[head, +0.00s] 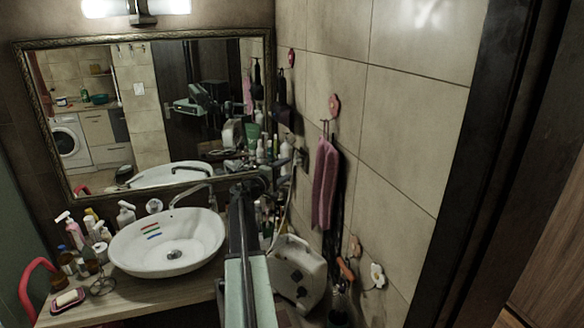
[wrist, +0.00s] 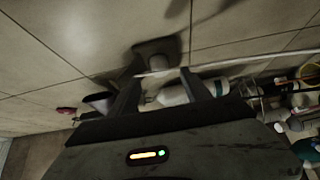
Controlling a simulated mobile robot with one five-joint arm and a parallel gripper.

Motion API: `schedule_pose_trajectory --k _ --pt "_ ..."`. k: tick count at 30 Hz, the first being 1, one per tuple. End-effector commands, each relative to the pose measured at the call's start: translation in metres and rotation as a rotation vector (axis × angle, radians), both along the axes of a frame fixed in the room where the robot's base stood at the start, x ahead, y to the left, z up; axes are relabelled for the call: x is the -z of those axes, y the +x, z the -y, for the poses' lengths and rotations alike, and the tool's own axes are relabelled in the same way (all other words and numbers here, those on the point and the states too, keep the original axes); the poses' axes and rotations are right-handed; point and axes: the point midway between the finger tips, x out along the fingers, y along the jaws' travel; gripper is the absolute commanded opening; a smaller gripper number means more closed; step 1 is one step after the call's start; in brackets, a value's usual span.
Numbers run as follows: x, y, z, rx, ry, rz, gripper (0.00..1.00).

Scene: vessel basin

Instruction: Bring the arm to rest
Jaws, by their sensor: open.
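My arm (head: 243,245) reaches forward from the bottom middle of the head view, past the right side of the white vessel basin (head: 130,250). Its far end is near the bottles by the mirror's lower right corner. In the wrist view my gripper (wrist: 160,72) is open, with its two dark fingers apart. A white bottle (wrist: 172,96) shows between the fingers. I cannot tell how far beyond them it stands. Nothing is seen gripped. The gripper's fingers are too small and dark to make out in the head view.
Several bottles (head: 100,232) and a soap dish (head: 68,300) crowd the counter's left. A mirror (head: 20,80) hangs behind the basin. A pink towel (head: 325,185) hangs on the tiled wall (head: 400,130) at right. A white appliance (head: 305,262) is right of my arm.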

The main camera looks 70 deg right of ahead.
Motion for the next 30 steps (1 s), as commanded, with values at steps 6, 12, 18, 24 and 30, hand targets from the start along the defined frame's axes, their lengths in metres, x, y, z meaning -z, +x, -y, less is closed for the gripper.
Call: schedule_pose_trajectory --k 6,12,18,24,30 --pt "0.0 0.001 -0.004 0.001 0.001 0.001 0.57" --pt "0.0 0.001 -0.004 0.001 0.001 0.001 0.57" --pt "0.003 0.017 -0.01 -0.018 0.001 0.001 0.57" --pt "0.023 0.141 -0.073 -0.175 0.001 0.002 0.57" --pt "0.058 0.266 -0.194 -0.367 0.059 0.063 0.57"
